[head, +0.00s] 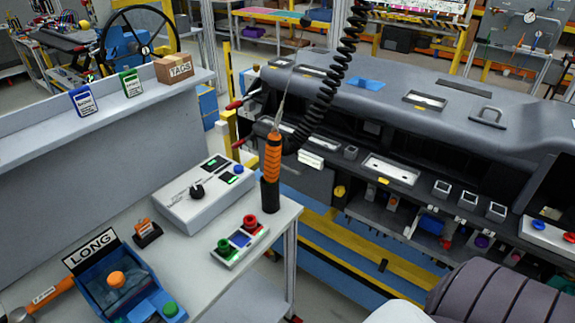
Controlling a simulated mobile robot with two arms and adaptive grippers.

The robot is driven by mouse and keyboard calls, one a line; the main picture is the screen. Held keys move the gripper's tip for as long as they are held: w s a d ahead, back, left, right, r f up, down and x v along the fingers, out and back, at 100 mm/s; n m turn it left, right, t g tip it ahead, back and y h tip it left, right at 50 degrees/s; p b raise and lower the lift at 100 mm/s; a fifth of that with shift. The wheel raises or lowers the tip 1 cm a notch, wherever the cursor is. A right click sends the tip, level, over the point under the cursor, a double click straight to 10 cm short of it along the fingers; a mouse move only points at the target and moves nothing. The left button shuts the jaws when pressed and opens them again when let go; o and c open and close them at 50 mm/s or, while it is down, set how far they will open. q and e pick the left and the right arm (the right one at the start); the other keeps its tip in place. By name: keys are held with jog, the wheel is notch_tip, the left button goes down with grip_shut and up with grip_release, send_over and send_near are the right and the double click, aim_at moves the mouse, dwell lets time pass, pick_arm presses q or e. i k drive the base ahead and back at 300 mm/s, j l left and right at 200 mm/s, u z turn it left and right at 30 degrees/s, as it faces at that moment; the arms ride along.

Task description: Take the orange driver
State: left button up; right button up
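The orange driver (273,158) stands upright at the right end of the grey bench. It has an orange grip and a dark lower body, and its lower end meets a dark upright cylinder (269,196), which may be a holder or part of the driver. A thin line rises from its top, and a black coiled cord (326,92) hangs from above just behind it. No gripper touches the driver. Neither of my grippers can be made out in the head view.
Left of the driver stand a grey control box (198,192) and a button panel (240,243). A large grey dashboard (420,105) stands behind and to the right. Red-handled levers (236,104) are near the driver.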

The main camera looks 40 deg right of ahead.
aim_at(273, 146)
jog(key=i+z, duration=0.15)
jog(key=z, duration=0.3)
jog(key=i+j+z, duration=0.15)
jog(key=z, duration=0.35)
jog(key=i+j+z, duration=0.1)
jog(key=j+z, duration=0.15)
jog(key=z, duration=0.2)
